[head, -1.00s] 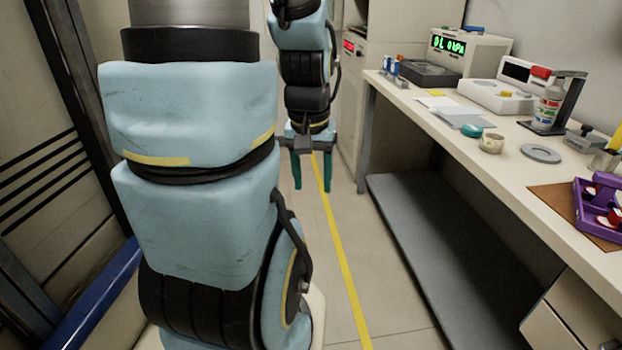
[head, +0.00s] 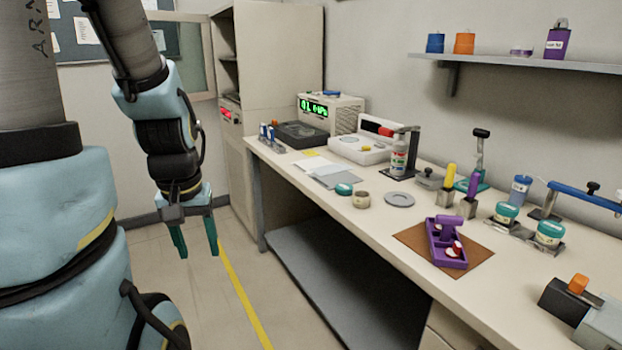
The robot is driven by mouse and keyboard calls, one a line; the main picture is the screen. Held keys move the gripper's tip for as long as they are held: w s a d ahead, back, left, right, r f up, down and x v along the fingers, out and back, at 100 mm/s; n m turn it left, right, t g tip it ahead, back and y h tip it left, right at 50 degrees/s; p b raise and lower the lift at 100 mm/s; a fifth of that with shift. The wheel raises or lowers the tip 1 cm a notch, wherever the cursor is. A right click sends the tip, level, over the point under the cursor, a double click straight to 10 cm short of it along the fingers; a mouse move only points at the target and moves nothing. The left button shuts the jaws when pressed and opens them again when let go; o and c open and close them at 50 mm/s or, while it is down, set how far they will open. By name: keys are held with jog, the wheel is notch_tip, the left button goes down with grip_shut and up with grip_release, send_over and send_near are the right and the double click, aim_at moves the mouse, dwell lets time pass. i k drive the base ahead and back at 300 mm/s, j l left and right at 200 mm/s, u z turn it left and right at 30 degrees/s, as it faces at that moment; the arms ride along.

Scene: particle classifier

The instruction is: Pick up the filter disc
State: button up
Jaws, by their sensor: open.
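No filter disc can be told for certain. A flat grey round piece (head: 400,199) lies on the workbench (head: 318,182), right of a small beige cup (head: 361,200) and a teal round lid (head: 343,189). Small red and white round pieces sit in a purple tray (head: 436,243), too small to identify. My gripper (head: 196,252) hangs pointing down with its two teal fingers apart and nothing between them. It is over the floor, left of the bench and well apart from the things on it.
A bottle on a dark stand (head: 398,158), a white instrument (head: 358,149) and a dark flat device (head: 300,134) stand farther back. Teal-lidded jars (head: 506,211), a blue clamp arm (head: 585,195) and handled tools crowd the right. A shelf (head: 520,62) overhangs the bench. Floor beside the bench is clear.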

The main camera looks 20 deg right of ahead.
aim_at(454, 253)
jog(key=z, duration=1.35)
jog(key=i+j+z, duration=0.25)
jog(key=i+j, duration=0.15)
jog(key=i+j+z, duration=0.25)
jog(key=i+j, duration=0.2)
jog(key=i+j+z, duration=0.25)
jog(key=j, duration=0.35)
jog(key=i, duration=0.1)
